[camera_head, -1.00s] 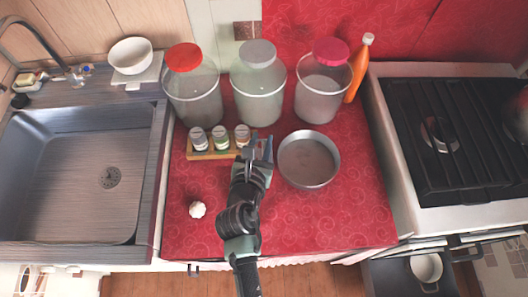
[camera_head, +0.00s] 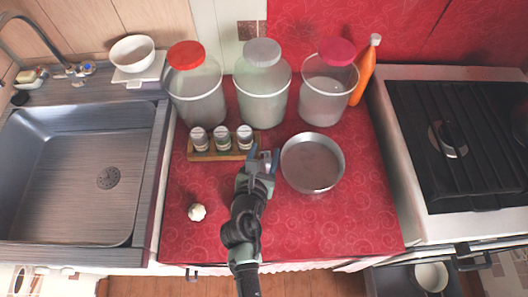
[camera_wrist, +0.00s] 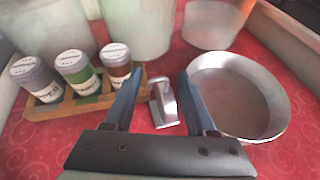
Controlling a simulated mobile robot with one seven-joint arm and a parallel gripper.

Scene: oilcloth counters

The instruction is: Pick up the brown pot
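The pot is a round, shallow metal pan (camera_head: 312,163) with a dull brownish inside, standing on the red counter to the right of my gripper. It also shows at the right in the wrist view (camera_wrist: 238,97). A shiny metal piece (camera_wrist: 163,103), apparently the pot's handle, shows between my fingers; the right finger hides where it would join the pot. My gripper (camera_head: 264,154) is open, with its two blue fingers apart, and holds nothing. It also shows in the wrist view (camera_wrist: 162,75).
A wooden rack (camera_head: 225,154) of small spice jars stands just left of my fingers. Large lidded jars (camera_head: 262,100) and an orange bottle (camera_head: 364,75) line the back. A garlic bulb (camera_head: 197,212) lies front left. The sink (camera_head: 70,180) and stove (camera_head: 450,140) flank the counter.

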